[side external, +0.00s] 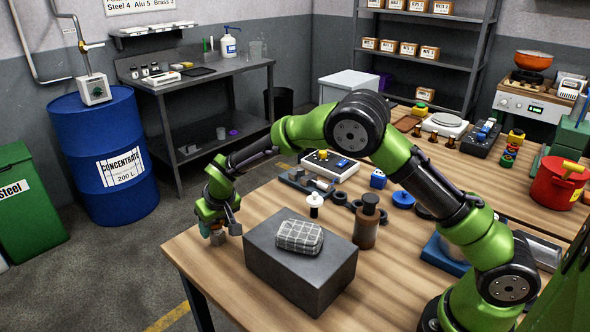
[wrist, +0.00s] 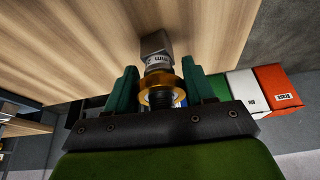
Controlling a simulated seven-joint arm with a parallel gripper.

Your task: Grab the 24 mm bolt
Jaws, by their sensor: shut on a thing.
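In the wrist view, my gripper (wrist: 160,82) has its two teal fingers on either side of the bolt (wrist: 155,45) and is shut on it. The bolt has a grey head pointing away from the palm, and a dark threaded part towards the palm. A gold-coloured ring (wrist: 174,85) is around it, and a pale marking ending in "mm" shows; its number is not readable. In the side view, my gripper (side external: 217,236) is low at the table's left corner, beside the grey block. The bolt is hard to make out there.
A dark grey block (side external: 288,274) with a checkered grey pouch (side external: 299,237) on it stands just right of my gripper. A brown bottle (side external: 367,225), a small white-and-black piece (side external: 315,205) and dark rings stand further right. The floor left of the wooden table (side external: 395,290) is open.

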